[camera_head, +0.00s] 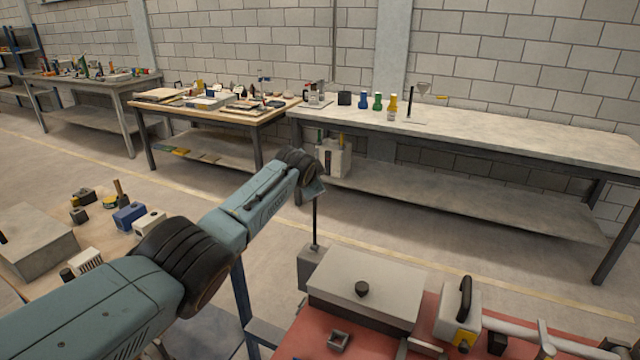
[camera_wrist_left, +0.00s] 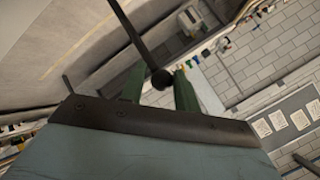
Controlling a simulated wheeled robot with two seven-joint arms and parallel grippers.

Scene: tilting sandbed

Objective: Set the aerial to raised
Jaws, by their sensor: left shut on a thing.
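The aerial is a thin dark rod (camera_head: 315,222) that stands about upright on a small grey block (camera_head: 312,266) beside a grey box with a black knob (camera_head: 362,289). My left arm reaches over from the left, and my left gripper (camera_head: 315,189) is at the rod's top end, its fingers mostly hidden by the wrist. In the left wrist view the rod (camera_wrist_left: 132,32) ends in a dark ball between the two green fingers of my left gripper (camera_wrist_left: 160,88), which is shut on it. My right gripper is not in view.
A red-topped table (camera_head: 430,335) at the front holds the grey box, a white block with a black handle (camera_head: 460,312) and a pale pipe (camera_head: 510,332). A tan table with loose parts is at the left. Long benches (camera_head: 480,130) line the wall, with open floor before them.

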